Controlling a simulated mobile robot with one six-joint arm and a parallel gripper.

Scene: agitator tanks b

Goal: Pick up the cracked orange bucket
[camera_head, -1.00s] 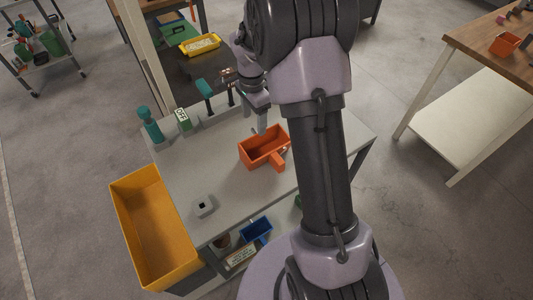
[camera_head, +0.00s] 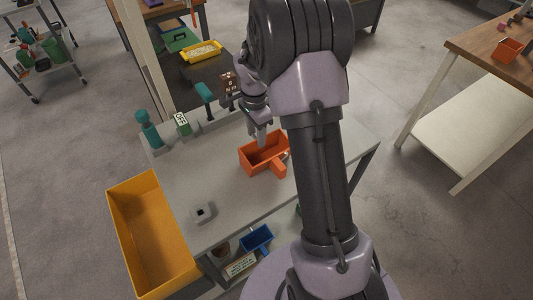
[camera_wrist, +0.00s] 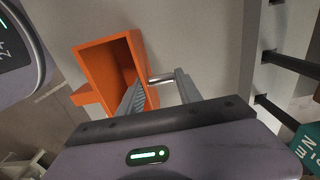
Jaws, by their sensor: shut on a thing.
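The orange bucket (camera_head: 258,166) is a small open box with a stubby handle at its front. It rests on the grey bench top (camera_head: 185,180), and I cannot make out a crack. My gripper (camera_head: 262,140) is at the bucket's back rim. In the wrist view the bucket (camera_wrist: 105,65) is left of centre. One finger of my gripper (camera_wrist: 160,85) is over its opening, the other outside the wall, so the jaws are shut on that wall. A short metal cylinder shows between the fingers; its identity is unclear.
A yellow bin (camera_head: 153,235) stands at the bench's left end. A grey block with a square hole (camera_head: 203,212) lies on the bench top. Teal objects (camera_head: 149,129) and a green-labelled block (camera_head: 182,124) line the back edge. A blue bin (camera_head: 257,239) sits below.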

